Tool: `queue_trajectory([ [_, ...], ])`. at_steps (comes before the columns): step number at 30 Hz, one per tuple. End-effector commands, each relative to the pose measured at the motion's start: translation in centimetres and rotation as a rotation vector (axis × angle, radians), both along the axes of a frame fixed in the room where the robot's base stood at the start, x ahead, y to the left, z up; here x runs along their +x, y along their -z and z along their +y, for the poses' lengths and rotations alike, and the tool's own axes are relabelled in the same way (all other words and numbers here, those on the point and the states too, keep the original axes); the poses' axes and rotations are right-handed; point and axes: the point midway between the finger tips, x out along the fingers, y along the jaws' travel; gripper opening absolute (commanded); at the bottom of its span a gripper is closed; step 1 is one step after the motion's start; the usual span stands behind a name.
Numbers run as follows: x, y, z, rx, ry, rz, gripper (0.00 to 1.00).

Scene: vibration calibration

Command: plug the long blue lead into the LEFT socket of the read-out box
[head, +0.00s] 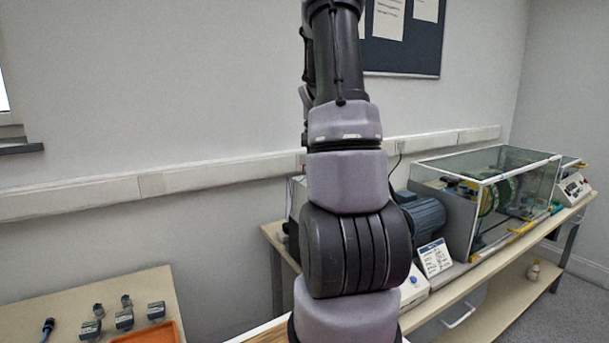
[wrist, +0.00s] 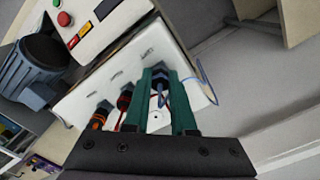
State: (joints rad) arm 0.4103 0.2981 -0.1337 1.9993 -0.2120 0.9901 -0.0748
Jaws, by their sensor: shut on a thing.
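In the wrist view my gripper (wrist: 160,74) has its two green fingers closed around the dark blue plug (wrist: 160,86) of the blue lead (wrist: 206,82). The lead's thin cable curls out to the right of the fingers. The plug is over a white panel (wrist: 75,104), which looks like the read-out box. An orange-banded connector (wrist: 98,119) and a red one (wrist: 123,100) stand on the panel, left of my fingers. The fingers cover the panel around the plug's tip, so I cannot tell whether it is in a socket. In the head view my arm hides the gripper.
A control box with red and green buttons (wrist: 98,14) and a motor (wrist: 36,66) adjoin the panel. In the head view, a glass-sided rig (head: 500,190) stands on the right bench. The left table (head: 80,300) holds small blocks, an orange tray (head: 150,333) and a blue connector (head: 48,325).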

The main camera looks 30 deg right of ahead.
Motion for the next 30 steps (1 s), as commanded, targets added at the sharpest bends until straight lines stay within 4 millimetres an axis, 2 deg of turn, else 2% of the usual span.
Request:
queue_trajectory([
  [5, 0.01, 0.02, 0.04, 0.001, 0.162, 0.001, 0.00],
  [14, 0.01, 0.01, 0.02, 0.000, 0.199, 0.000, 0.00],
  [22, 0.03, 0.01, 0.03, 0.000, 0.498, 0.000, 0.00],
  [30, 0.02, 0.00, 0.02, 0.000, 0.522, 0.000, 0.00],
])
